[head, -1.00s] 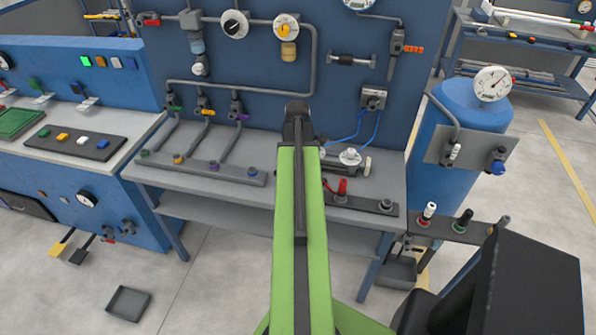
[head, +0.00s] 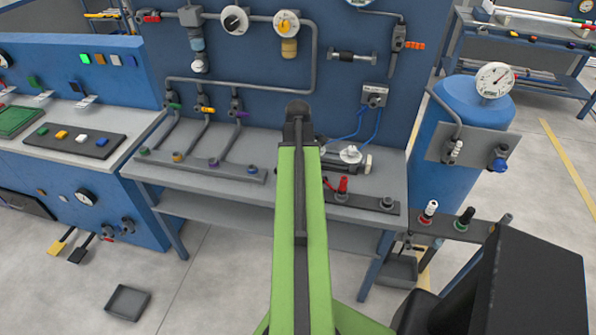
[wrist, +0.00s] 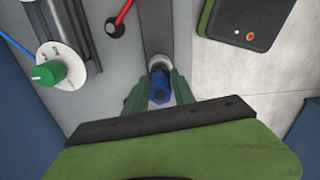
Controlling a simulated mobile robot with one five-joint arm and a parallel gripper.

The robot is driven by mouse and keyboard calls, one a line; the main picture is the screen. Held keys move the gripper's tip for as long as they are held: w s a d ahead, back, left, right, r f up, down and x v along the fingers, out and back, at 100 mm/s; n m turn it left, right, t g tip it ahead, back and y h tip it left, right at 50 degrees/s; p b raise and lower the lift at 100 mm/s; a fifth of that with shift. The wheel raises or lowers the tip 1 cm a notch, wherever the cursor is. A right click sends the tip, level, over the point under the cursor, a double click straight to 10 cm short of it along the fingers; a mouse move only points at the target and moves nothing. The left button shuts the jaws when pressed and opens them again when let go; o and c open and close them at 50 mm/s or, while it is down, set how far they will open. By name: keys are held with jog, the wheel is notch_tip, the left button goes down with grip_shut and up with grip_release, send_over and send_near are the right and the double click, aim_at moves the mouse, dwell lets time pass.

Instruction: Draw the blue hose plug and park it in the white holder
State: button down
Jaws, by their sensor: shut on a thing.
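The blue plug (wrist: 160,88) is between the two green fingers of my gripper (wrist: 159,93) in the wrist view, and the gripper is shut on it. The plug's far end meets a pale, silvery-white ring (wrist: 160,62) on a dark grey strip (wrist: 156,25). I cannot tell how deep the plug sits in that ring, or whether the ring is the white holder. In the head view my arm hides the gripper and the plug.
A red lever or plug (wrist: 118,27) and a green knob on a white disc (wrist: 45,73) lie to the left. A dark box (wrist: 240,20) is upper right, over floor. In the head view, a rack (head: 448,231) with two coloured plugs stands right of the bench.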

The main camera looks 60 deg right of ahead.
jog(key=shift+f, duration=0.15)
jog(key=shift+f+b, duration=0.3)
jog(key=shift+b, duration=0.15)
jog(key=shift+f+b, duration=0.55)
jog(key=c, duration=1)
grip_release()
jog(key=shift+o, duration=0.2)
notch_tip(320, 180, up, 18)
jog(key=p, duration=1.7)
jog(key=shift+f+p, duration=0.2)
jog(key=shift+p, duration=0.1)
